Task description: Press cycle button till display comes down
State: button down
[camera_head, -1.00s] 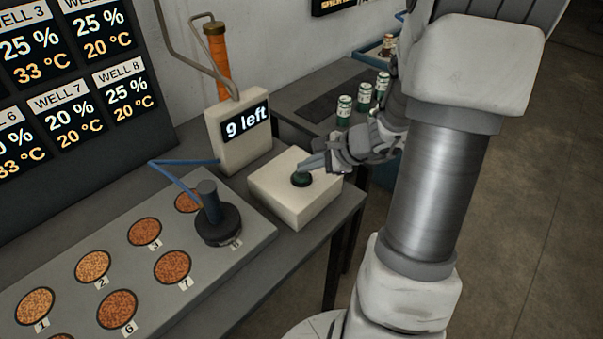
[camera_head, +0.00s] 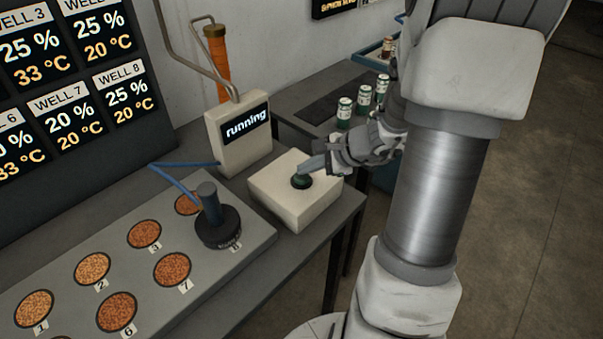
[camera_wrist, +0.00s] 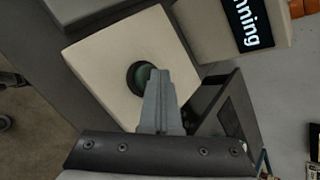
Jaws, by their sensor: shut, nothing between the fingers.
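The cycle button (camera_head: 301,181) is a dark green round cap in a dark ring on top of a cream box (camera_head: 283,208) at the table's right end. My gripper (camera_head: 304,168) is shut and empty, with its fingertips at the button from the right. In the wrist view the shut fingers (camera_wrist: 158,84) cover part of the button (camera_wrist: 141,76); I cannot tell whether they touch it. The display (camera_head: 247,121) on the cream housing behind the box reads "running". In the wrist view only the end of that word shows on the display (camera_wrist: 249,18).
A grey plate (camera_head: 120,244) with numbered wells lies to the left, with a black plunger-like tool (camera_head: 217,222) over well 8. A board (camera_head: 66,90) lists well readings. A blue cable (camera_head: 180,163) crosses behind the plate.

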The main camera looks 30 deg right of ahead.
aim_at(306, 177)
jog(key=shift+r, duration=0.65)
jog(key=shift+r+p, duration=0.15)
jog(key=shift+p, duration=0.2)
notch_tip(306, 177, up, 5)
jog(key=p, duration=0.3)
jog(key=shift+p, duration=0.35)
